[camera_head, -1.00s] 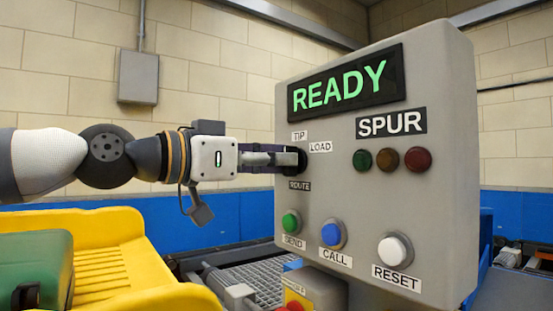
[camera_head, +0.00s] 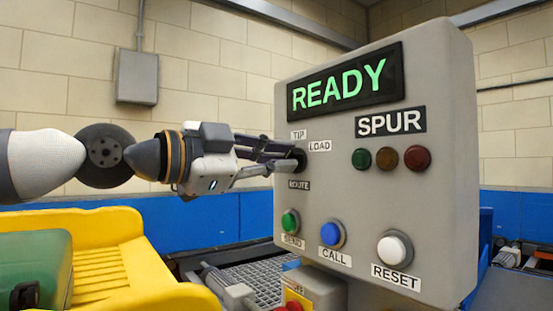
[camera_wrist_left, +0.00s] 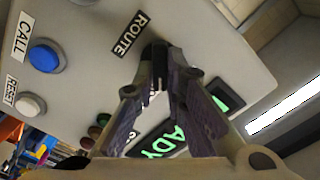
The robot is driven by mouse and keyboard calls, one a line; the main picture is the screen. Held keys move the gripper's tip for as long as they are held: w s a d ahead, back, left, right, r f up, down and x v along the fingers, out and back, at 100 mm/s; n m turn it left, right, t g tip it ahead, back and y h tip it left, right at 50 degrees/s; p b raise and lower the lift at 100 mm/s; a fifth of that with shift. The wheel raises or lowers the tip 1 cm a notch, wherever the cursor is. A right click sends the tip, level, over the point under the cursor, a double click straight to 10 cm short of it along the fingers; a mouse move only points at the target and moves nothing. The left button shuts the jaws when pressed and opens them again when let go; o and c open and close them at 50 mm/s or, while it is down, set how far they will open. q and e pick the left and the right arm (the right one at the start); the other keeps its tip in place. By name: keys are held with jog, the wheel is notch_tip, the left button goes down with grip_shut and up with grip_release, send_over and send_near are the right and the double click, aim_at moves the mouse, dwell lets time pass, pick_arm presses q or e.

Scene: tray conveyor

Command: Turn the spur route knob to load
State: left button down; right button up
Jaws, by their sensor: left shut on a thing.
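The spur panel (camera_head: 430,230) is a grey box with a green READY display (camera_head: 340,83) and a SPUR label. The black route knob (camera_head: 299,157) is on its left side, between the TIP and LOAD labels above and the ROUTE label below. My left gripper (camera_head: 292,160) reaches in from the left and is shut on the knob, its wrist rolled. The left wrist view shows the fingertips (camera_wrist_left: 158,62) closed around the dark knob near the ROUTE label. The fingers mostly hide the knob, so its pointing direction cannot be told. My right gripper is not in view.
Below the knob are the green SEND (camera_head: 290,222), blue CALL (camera_head: 333,234) and white RESET (camera_head: 395,249) buttons. Three lamps (camera_head: 389,159) sit to the right. A yellow tray (camera_head: 110,250) with a green case (camera_head: 35,270) stands at lower left.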

pick_arm(q)
jog(key=shift+m, duration=0.9)
jog(key=c, duration=1.6)
grip_release()
jog(key=shift+c, duration=0.2)
jog(key=v, duration=1.2)
